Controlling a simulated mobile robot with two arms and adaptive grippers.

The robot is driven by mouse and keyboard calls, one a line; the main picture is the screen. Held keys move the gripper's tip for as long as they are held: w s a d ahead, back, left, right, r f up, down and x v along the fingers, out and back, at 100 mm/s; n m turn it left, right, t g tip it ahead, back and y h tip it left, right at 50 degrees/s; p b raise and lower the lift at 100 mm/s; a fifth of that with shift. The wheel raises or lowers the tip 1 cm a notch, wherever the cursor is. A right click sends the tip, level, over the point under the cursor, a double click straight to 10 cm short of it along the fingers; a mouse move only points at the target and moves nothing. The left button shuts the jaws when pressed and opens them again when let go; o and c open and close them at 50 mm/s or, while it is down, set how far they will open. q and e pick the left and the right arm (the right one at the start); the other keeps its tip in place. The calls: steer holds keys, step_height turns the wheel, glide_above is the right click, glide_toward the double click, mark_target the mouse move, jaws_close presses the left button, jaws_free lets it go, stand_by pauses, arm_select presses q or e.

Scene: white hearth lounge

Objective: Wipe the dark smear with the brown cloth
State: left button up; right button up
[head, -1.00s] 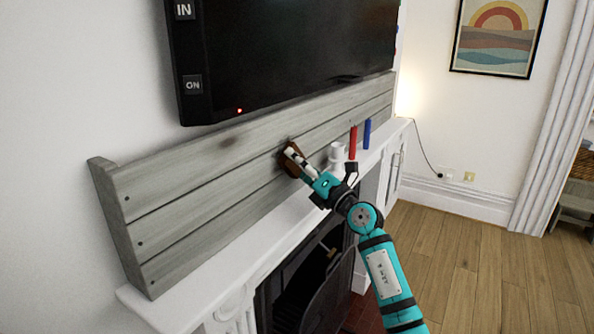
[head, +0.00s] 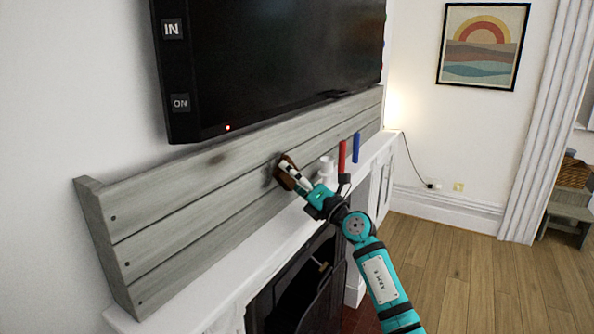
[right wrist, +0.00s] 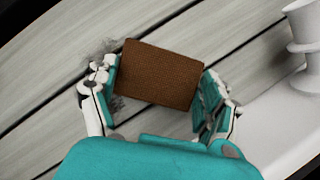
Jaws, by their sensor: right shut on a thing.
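The brown cloth (right wrist: 158,76) is a folded rectangular pad between the fingers of my right gripper (right wrist: 160,88), which is shut on it. In the head view the cloth (head: 288,160) lies at the face of the grey plank panel above the mantel; it appears to touch the boards, and the gripper (head: 288,172) partly covers it. The dark smear (right wrist: 97,50) shows as grey-black smudges at the cloth's left side, across a plank seam. The cloth hides part of it. In the head view the smear (head: 271,172) shows just left of the cloth. My left gripper is out of view.
A white turned object (head: 326,168) stands on the white mantel (head: 232,284) right of my gripper, close to a red stick (head: 342,156) and a blue stick (head: 357,148). A television (head: 270,60) hangs above the panel (head: 160,205).

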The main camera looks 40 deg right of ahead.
steer(key=shift+s+a+r+p, duration=0.15)
steer(key=shift+a+p, duration=0.2)
steer(key=shift+a, duration=0.05)
steer(key=shift+s+a+r+p, duration=0.1)
steer(key=shift+s+a+p, duration=0.05)
steer(key=shift+a+p, duration=0.2)
steer(key=shift+s+a+f, duration=0.15)
steer(key=shift+a, duration=0.25)
